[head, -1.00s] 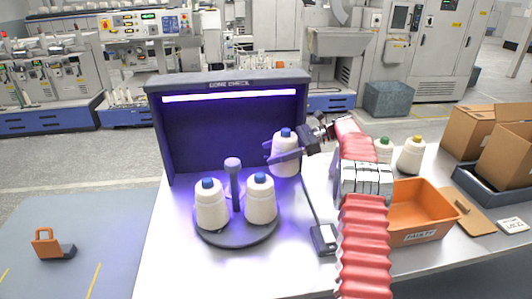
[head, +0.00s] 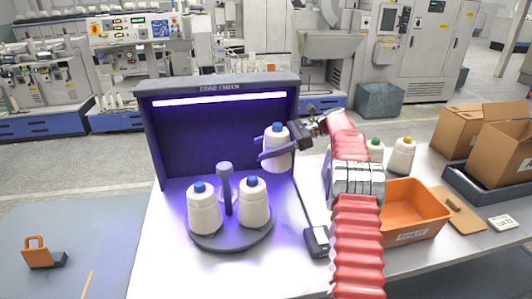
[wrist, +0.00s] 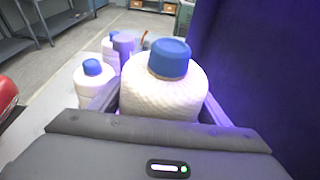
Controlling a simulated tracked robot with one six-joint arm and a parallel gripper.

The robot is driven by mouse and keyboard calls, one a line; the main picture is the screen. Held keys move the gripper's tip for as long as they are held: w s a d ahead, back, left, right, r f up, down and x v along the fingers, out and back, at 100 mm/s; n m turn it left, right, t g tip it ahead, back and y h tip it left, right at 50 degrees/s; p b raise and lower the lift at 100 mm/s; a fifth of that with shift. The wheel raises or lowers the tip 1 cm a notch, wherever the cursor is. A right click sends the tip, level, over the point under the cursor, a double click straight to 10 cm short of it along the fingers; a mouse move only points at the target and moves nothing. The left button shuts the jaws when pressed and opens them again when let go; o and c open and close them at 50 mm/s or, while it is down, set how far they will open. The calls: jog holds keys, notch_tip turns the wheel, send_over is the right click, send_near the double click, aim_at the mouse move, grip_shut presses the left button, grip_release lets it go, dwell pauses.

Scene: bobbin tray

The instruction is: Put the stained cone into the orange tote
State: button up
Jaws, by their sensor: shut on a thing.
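My gripper (head: 266,147) is shut on a white cone (head: 278,157) with a blue tip. It holds the cone upright in the air, in front of the lit booth's right side. In the wrist view the held cone (wrist: 165,95) stands between the two fingers, and no clear stain shows on the side I see. Two more blue-tipped white cones, a left one (head: 204,215) and a right one (head: 254,207), stand on the dark round turntable (head: 225,243). The orange tote (head: 424,213) stands on the table to the right, behind my arm, its visible inside empty.
The booth (head: 220,125) has a lit violet strip and walls close to the held cone. A post (head: 226,190) rises from the turntable. A small dark device (head: 317,240) lies on the table. A green-tipped cone (head: 375,149) and a yellow-tipped cone (head: 403,155) stand behind the tote. Cardboard boxes (head: 503,150) stand far right.

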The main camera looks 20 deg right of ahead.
aim_at(266, 133)
jog(key=shift+r, duration=3.55)
jog(key=shift+s, duration=0.1)
